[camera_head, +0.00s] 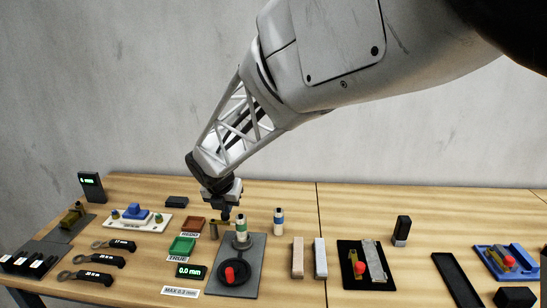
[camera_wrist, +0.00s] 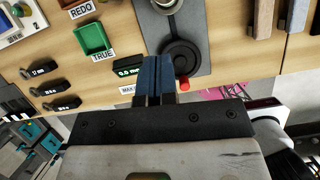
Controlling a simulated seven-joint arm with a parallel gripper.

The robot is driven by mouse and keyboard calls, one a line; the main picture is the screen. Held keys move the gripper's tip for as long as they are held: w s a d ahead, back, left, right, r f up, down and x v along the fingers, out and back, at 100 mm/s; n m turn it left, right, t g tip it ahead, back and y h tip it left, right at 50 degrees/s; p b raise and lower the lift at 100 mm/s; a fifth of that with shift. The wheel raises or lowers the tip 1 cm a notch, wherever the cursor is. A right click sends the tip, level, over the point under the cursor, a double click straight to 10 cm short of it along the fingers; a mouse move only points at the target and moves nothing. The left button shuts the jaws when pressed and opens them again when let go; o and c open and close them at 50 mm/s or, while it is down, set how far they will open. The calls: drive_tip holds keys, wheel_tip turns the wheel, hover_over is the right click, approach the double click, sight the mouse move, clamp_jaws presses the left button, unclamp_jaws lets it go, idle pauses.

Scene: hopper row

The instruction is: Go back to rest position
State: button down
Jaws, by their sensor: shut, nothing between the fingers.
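My gripper (camera_head: 226,214) hangs pointing down over the bench, near the bottle with a green band (camera_head: 241,229) on the grey plate (camera_head: 252,258). In the wrist view my gripper (camera_wrist: 155,62) shows its two blue fingers side by side, shut with nothing between them. The grey plate (camera_wrist: 202,30) with its black dial (camera_wrist: 181,57) and red knob (camera_wrist: 184,82) lies just beyond the fingertips there. Whether the fingers touch anything on the bench cannot be told.
Green tray (camera_head: 182,246) and reddish-brown tray (camera_head: 193,225) lie left of the plate. A small display (camera_head: 190,271) reads 0.0 mm. A blue-banded bottle (camera_head: 278,221), two bars (camera_head: 298,258) and a black tray (camera_head: 345,280) stand right. Bare wood (camera_head: 360,205) lies behind.

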drive_tip(key=s+d+r+m, duration=0.2)
drive_tip(key=s+d+m, duration=0.2)
drive_tip(key=d+m, duration=0.3)
drive_tip(key=s+d+r+m+g, duration=0.1)
drive_tip(key=s+d+r+m, duration=0.25)
drive_tip(key=d, duration=0.55)
drive_tip(key=s+d+r+m, duration=0.1)
drive_tip(key=s+d+m, duration=0.3)
drive_tip(key=d+m, duration=0.25)
drive_tip(key=s+d+m, duration=1.4)
drive_tip(key=s+m, duration=0.4)
drive_tip(key=s, duration=0.1)
drive_tip(key=shift+s+d+f+g, duration=0.15)
drive_tip(key=shift+d+f+g, duration=0.2)
drive_tip(key=shift+g, duration=0.05)
